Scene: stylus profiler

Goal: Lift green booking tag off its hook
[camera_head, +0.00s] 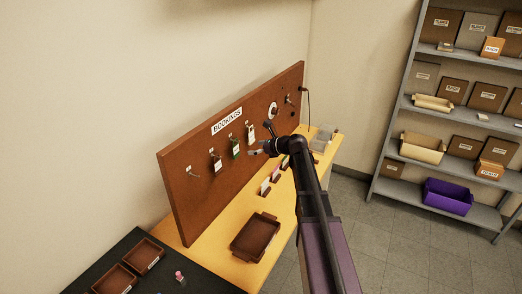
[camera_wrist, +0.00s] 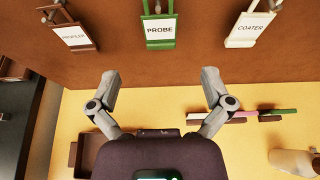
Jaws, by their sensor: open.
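The green booking tag (camera_wrist: 159,31), with a white label reading PROBE, hangs on the brown bookings board at the top middle of the wrist view. It also shows in the head view (camera_head: 236,148) as a small green-edged tag, second of three hanging in a row. Its hook is at or beyond the top edge of the wrist view. My gripper (camera_wrist: 160,82) is open and empty, its two fingers spread below the tag and apart from it. In the head view my gripper (camera_head: 256,150) is in front of the board, to the right of the green tag.
A brown tag (camera_wrist: 74,36) hangs left of the green one and a white COATER tag (camera_wrist: 250,29) hangs right. The board (camera_head: 185,215) stands on a yellow bench (camera_head: 215,262). A brown tray (camera_head: 255,237) and small coloured items lie below.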

